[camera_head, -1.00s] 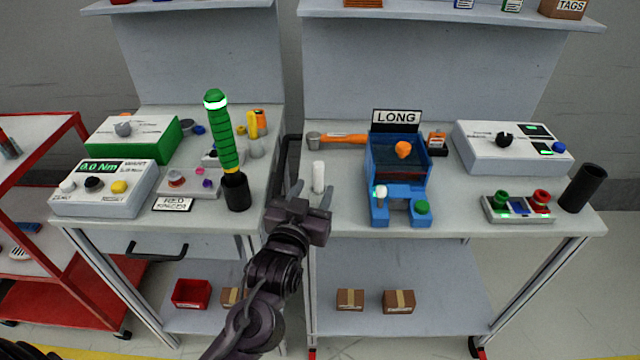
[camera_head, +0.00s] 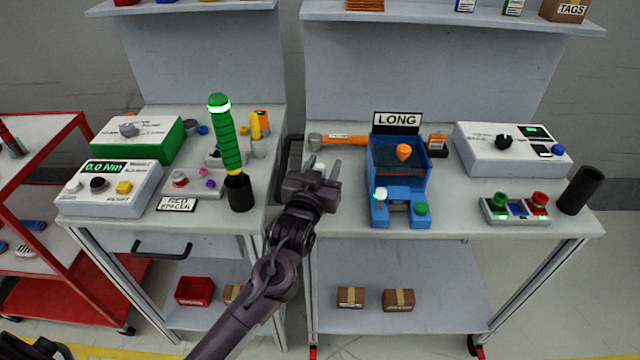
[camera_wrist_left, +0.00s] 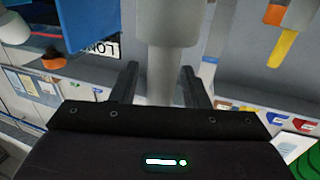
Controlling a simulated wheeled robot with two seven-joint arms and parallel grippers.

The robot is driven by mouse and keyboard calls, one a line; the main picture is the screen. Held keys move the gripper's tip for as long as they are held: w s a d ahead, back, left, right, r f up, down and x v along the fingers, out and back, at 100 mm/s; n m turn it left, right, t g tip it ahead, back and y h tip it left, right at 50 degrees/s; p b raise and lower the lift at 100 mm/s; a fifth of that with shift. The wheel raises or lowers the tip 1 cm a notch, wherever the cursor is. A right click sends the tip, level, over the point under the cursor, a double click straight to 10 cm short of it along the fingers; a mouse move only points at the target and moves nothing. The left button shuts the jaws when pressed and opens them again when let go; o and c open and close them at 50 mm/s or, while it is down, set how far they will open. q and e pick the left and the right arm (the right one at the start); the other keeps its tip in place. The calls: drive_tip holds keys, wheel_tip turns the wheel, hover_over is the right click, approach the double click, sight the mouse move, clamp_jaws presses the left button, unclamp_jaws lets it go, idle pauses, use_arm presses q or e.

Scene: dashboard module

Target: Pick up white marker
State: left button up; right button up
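The white marker (camera_wrist_left: 167,40) is a pale upright cylinder in the left wrist view, with a wider part above and a narrower part between my fingers. In the head view, only a small part of the marker (camera_head: 319,168) shows between the fingertips. My left gripper (camera_head: 323,166) is at the front of the right-hand bench. It also shows in the left wrist view (camera_wrist_left: 160,82), with its fingers apart on either side of the marker and a gap visible. My right gripper is not in view.
A blue fixture (camera_head: 381,203) under a LONG sign (camera_head: 397,119) stands close to the right of the gripper. An orange-handled hammer (camera_head: 345,140) lies behind it. A green-handled tool in a black holder (camera_head: 240,193) stands to the left.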

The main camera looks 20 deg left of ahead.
use_arm(q)
clamp_jaws()
drive_tip(key=shift+r, duration=0.1)
